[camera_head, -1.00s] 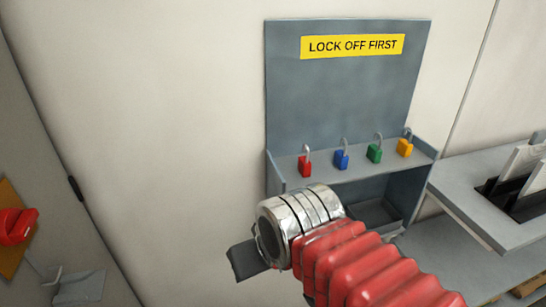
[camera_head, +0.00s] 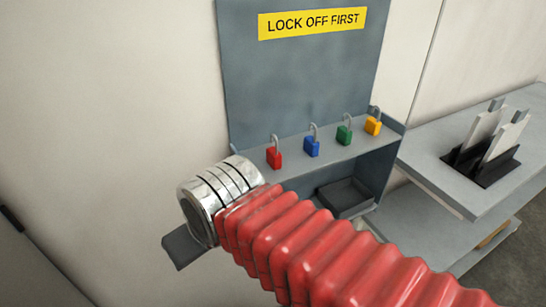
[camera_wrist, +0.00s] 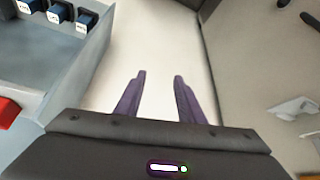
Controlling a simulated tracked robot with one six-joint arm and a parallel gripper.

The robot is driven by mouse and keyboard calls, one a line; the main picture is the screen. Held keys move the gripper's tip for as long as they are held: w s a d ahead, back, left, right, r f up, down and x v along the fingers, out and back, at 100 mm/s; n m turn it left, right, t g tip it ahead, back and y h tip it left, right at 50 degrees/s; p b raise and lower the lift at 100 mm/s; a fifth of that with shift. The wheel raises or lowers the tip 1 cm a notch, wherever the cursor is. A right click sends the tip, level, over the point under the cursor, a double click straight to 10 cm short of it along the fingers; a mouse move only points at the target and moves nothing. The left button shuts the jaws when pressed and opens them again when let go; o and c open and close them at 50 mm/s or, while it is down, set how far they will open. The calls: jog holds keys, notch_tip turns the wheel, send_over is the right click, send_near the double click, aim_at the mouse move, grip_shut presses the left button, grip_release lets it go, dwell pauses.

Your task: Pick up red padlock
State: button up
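The red padlock (camera_head: 274,157) stands with its shackle up at the left end of a grey shelf, in a row with blue, green and orange padlocks. My gripper (camera_wrist: 159,76) is open and empty in the wrist view, its two purple fingers apart over a pale surface. In the head view my arm hides the fingers; the metal wrist is below and left of the red padlock, apart from it. A red shape (camera_wrist: 7,112) is cut off at the wrist view's left edge; I cannot tell whether it is the padlock.
The blue (camera_head: 312,147), green (camera_head: 344,135) and orange (camera_head: 373,125) padlocks stand to the right on the shelf (camera_head: 345,151). A grey back panel (camera_head: 290,85) rises behind them. A grey bench (camera_head: 430,160) with a dark slotted holder (camera_head: 480,168) is further right.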

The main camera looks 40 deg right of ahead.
jog(key=shift+o, duration=0.3)
jog(key=w+d+r+m+g+h, duration=0.1)
jog(key=w+d+r, duration=0.3)
jog(key=d+r, duration=0.6)
jog(key=shift+w+r+m+g, duration=0.25)
jog(key=shift+r+m+g, duration=0.05)
jog(key=shift+r+g, duration=0.6)
notch_tip(320, 180, up, 9)
jog(key=m+g+y, duration=0.1)
jog(key=m+g, duration=0.1)
jog(key=g, duration=0.1)
send_over(274, 151)
jog(key=shift+s+r, duration=0.15)
jog(key=shift+s, duration=0.1)
jog(key=shift+a, duration=0.1)
notch_tip(274, 151, down, 8)
jog(key=shift+r, duration=0.25)
jog(key=shift+f, duration=0.6)
jog(key=shift+w+f, duration=0.2)
jog(key=shift+f, duration=2.4)
